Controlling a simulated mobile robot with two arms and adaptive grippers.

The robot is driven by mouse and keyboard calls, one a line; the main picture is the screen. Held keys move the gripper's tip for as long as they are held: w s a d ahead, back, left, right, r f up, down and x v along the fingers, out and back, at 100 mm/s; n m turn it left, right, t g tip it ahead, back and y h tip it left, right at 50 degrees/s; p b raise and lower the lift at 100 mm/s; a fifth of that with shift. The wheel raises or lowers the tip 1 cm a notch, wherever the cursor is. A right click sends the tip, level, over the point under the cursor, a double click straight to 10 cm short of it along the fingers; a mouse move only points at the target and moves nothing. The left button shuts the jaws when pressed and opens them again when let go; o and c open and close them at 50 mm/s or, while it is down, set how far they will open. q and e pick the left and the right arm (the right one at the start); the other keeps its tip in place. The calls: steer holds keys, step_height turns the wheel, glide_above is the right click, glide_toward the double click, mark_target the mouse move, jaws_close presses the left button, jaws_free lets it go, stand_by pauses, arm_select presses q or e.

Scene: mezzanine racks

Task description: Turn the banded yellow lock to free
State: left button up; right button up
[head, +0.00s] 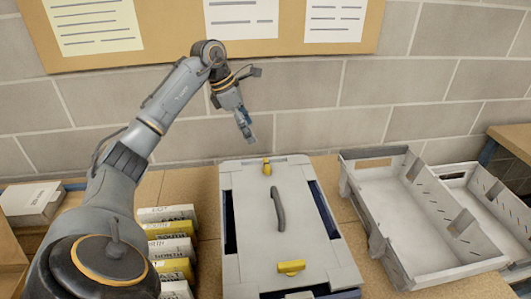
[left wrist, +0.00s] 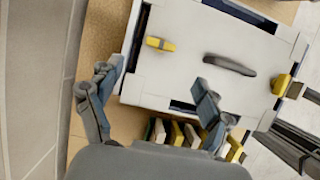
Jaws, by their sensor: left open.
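A pale grey case (head: 248,225) lies on the bench, with a dark grey handle (head: 278,208) across the middle of its lid. One yellow lock (head: 267,166) sits at the far end, lengthwise to the case. Another yellow lock (head: 291,267) sits at the near end, turned crosswise. Both locks show in the left wrist view, the far one (left wrist: 160,43) and the near one (left wrist: 282,84). I cannot make out clearly which has a band. My right gripper is out of view.
Yellow and white labelled boxes (head: 172,246) stand in a row left of the case. Empty grey bins (head: 400,262) stand to its right. A white box (head: 32,200) is at far left. A block wall with a notice board (head: 180,40) closes the back.

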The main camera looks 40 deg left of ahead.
arm_select(q)
steer(key=p, duration=0.1)
glide_toward(268, 163)
steer(key=p+x, duration=0.1)
steer(key=x, duration=0.5)
steer(key=shift+w+f, duration=0.1)
steer(key=shift+f, duration=0.3)
steer(key=shift+w+d+f+p, duration=0.1)
steer(key=shift+f+p, duration=0.1)
steer(key=shift+f, duration=0.1)
steer(key=shift+w+d+f+p, duration=0.1)
steer(key=shift+d+f+p, duration=0.05)
steer(key=shift+f, duration=0.4)
jaws_close()
steer(key=shift+w, duration=0.1)
